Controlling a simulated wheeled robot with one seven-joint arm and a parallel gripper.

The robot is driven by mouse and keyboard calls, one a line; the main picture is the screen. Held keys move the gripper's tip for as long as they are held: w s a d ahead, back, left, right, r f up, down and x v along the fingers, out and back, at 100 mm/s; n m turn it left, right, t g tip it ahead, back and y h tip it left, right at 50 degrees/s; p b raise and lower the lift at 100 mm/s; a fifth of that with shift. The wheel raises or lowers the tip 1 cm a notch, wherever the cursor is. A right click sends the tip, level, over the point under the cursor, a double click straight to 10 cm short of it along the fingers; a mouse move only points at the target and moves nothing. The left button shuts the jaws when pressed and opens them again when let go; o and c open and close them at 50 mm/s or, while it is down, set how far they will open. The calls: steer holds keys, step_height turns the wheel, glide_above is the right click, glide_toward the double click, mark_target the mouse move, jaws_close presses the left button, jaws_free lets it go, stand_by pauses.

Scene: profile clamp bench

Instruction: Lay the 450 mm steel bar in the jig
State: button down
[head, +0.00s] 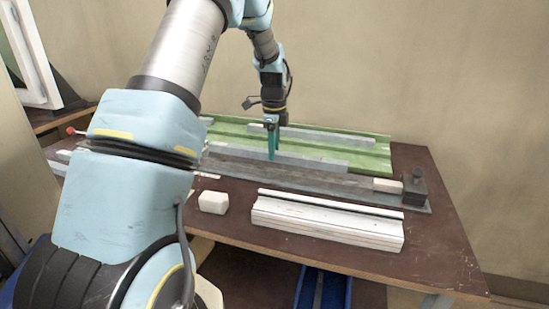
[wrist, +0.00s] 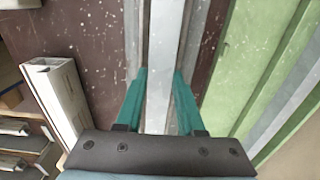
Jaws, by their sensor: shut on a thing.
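My gripper (head: 272,155) is shut on a long light-grey steel bar (head: 315,160). In the wrist view the bar (wrist: 164,40) runs lengthwise between the two teal fingers (wrist: 159,80). The jig (head: 300,178) is a long dark-grey bed on the bench, with a dark end block (head: 415,187) at its right. The bar is over the jig and roughly parallel to it; grey strips of the jig (wrist: 194,45) show beside it in the wrist view. I cannot tell whether the bar touches the jig bed.
A green tray (head: 375,155) behind the jig holds another grey bar (head: 335,137). A white grooved profile (head: 325,225) lies in front, with a small white block (head: 213,202) to its left. A pale block (head: 387,185) sits near the jig's right end. The bench's front right is clear.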

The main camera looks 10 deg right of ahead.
step_height(320, 180, down, 3)
steer(key=shift+f+p, duration=0.2)
steer(key=shift+p, duration=0.25)
steer(key=shift+f, duration=0.45)
steer(key=shift+s+f+b, duration=0.1)
steer(key=shift+f+b, duration=0.1)
steer(key=shift+b, duration=0.15)
steer(key=c, duration=0.7)
jaws_free()
steer(key=shift+s+a+f, duration=0.1)
steer(key=shift+f, duration=0.05)
steer(key=shift+o, duration=0.8)
steer(key=r+b, duration=0.1)
steer(key=r, duration=1.2)
steer(key=shift+w+r+b, duration=0.2)
steer(key=shift+r+b, duration=0.05)
steer(key=shift+b, duration=0.1)
steer(key=s+a+f+n, duration=0.1)
steer(key=s+a+n, duration=0.6)
steer(key=s+a+f+n+t, duration=0.1)
steer(key=s+a+f+n, duration=0.1)
steer(key=s+a+n, duration=0.5)
steer(key=s+a+f+n, duration=0.2)
steer(key=s+a+n, duration=0.4)
steer(key=s+n, duration=0.2)
steer(key=shift+s+a+f+n+t, duration=0.1)
steer(key=shift+a+n+t, duration=0.2)
steer(key=shift+a+n, duration=0.1)
